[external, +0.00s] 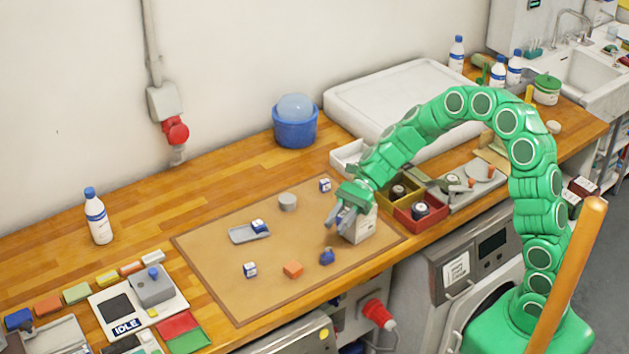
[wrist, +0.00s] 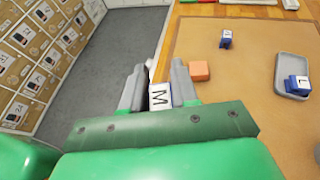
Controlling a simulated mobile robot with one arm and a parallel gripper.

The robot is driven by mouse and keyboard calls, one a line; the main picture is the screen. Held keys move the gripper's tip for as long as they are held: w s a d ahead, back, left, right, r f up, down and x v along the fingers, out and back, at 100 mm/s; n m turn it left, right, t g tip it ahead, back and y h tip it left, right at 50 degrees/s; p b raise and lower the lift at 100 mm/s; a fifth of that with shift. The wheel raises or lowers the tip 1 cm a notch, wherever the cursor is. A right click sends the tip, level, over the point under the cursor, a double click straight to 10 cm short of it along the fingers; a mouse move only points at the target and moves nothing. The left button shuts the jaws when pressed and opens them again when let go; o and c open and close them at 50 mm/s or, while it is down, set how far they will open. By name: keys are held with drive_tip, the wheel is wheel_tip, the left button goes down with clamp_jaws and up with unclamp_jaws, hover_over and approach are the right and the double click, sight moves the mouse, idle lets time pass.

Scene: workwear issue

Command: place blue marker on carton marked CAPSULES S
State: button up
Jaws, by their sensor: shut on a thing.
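My gripper (wrist: 158,92) is shut on a small white-and-blue block marked M (wrist: 160,98). In the external view my gripper (external: 342,218) is over the right part of the brown mat, and the held block is hidden there. A small blue knobbed piece (external: 327,257), which looks like the blue marker, stands on the mat below my gripper. Small blue-and-white cartons stand at the mat's front (external: 250,270), in the grey tray (external: 237,237) and at the back (external: 325,185). The wrist view shows the front carton (wrist: 226,40) and the tray carton (wrist: 297,85). Their lettering is too small to read.
An orange block (external: 292,269) lies left of the blue piece. A grey cylinder (external: 288,201) stands further back. A pale box (external: 359,229) is close beside my gripper. The mat's left front is clear.

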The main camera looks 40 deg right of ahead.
drive_tip(key=s+d+r+m+t, duration=0.2)
drive_tip(key=s+d+r, duration=0.2)
drive_tip(key=d+r, duration=0.3)
drive_tip(key=s+d+r+m+t, duration=0.1)
drive_tip(key=s+d+r+t, duration=0.2)
drive_tip(key=d, duration=0.5)
drive_tip(key=g, duration=0.1)
hover_over(359, 220)
drive_tip(key=w+d, duration=0.2)
drive_tip(key=shift+y, duration=0.4)
drive_tip(key=f, duration=0.6)
drive_tip(key=shift+s+a+f, duration=0.2)
drive_tip(key=shift+a+f, duration=0.05)
drive_tip(key=shift+f, duration=0.1)
drive_tip(key=shift+w+a+f, duration=0.15)
drive_tip(key=shift+w+f, duration=0.3)
drive_tip(key=shift+f, duration=0.15)
drive_tip(key=shift+w+a+f, duration=0.15)
drive_tip(key=shift+w+f, duration=0.3)
drive_tip(key=shift+f, duration=1.5)
drive_tip(key=o, duration=1)
drive_tip(key=shift+f, duration=0.1)
